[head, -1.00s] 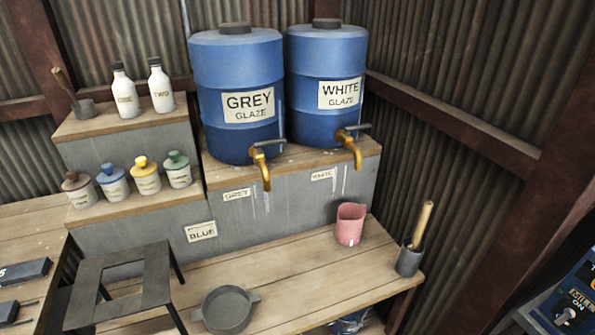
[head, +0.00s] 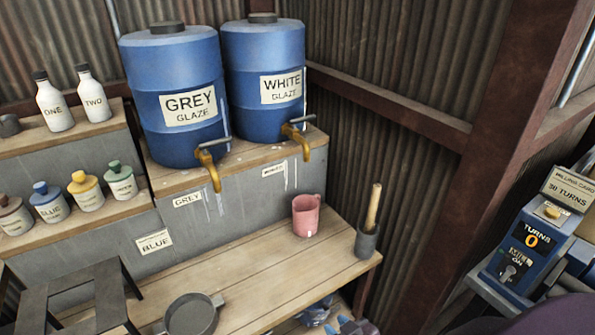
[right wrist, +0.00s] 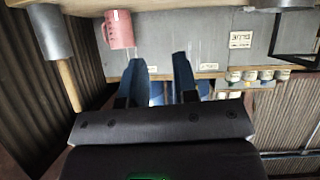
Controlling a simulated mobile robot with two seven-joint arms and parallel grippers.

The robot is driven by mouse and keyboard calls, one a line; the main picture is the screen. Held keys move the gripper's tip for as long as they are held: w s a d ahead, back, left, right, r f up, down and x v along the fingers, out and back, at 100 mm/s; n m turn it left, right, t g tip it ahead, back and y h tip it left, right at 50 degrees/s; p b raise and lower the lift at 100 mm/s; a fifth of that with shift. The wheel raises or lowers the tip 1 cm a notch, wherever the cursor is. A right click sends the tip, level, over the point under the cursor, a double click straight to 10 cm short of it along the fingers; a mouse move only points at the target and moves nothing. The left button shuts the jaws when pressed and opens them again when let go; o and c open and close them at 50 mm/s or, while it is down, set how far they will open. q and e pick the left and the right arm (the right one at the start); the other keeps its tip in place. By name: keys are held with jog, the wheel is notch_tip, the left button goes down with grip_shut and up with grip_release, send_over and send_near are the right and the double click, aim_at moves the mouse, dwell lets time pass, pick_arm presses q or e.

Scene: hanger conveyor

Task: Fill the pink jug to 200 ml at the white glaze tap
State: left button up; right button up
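The pink jug (head: 306,216) stands upright on the lower wooden bench, below and slightly right of the white glaze tap. It also shows in the right wrist view (right wrist: 119,30), where the scene is upside down. The white glaze tap (head: 299,140) is brass with a grey lever and sticks out from the blue drum labelled WHITE GLAZE (head: 262,62). My right gripper (head: 350,326) shows its blue fingers at the bottom edge of the head view. In the right wrist view its fingers (right wrist: 160,62) are apart and empty, short of the jug. My left gripper is not in view.
The GREY GLAZE drum (head: 175,95) and its tap (head: 211,168) stand to the left. A grey pot with a wooden-handled tool (head: 367,240) stands right of the jug. A dark pan (head: 192,314) sits on the bench front. A control box (head: 530,245) is at right.

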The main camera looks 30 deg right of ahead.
jog(key=shift+o, duration=0.7)
jog(key=w+d+r+n+t+b, duration=0.1)
jog(key=w+r, duration=0.1)
jog(key=w, duration=0.4)
jog(key=w+d+r+n+t+y+b, duration=0.1)
jog(key=w+d+r+n+b, duration=0.1)
jog(key=w, duration=0.5)
jog(key=shift+r+t, duration=0.3)
jog(key=shift+r, duration=0.1)
jog(key=n+t+b, duration=0.3)
jog(key=n+b, duration=0.3)
jog(key=n, duration=0.8)
send_near(311, 119)
jog(key=w, duration=0.3)
jog(key=w+b, duration=0.1)
jog(key=w, duration=0.5)
jog(key=shift+w+a+f+b, duration=0.25)
jog(key=shift+w+b, duration=0.1)
jog(key=shift+w, duration=0.05)
jog(key=shift+w+r, duration=0.1)
jog(key=shift+w, duration=0.45)
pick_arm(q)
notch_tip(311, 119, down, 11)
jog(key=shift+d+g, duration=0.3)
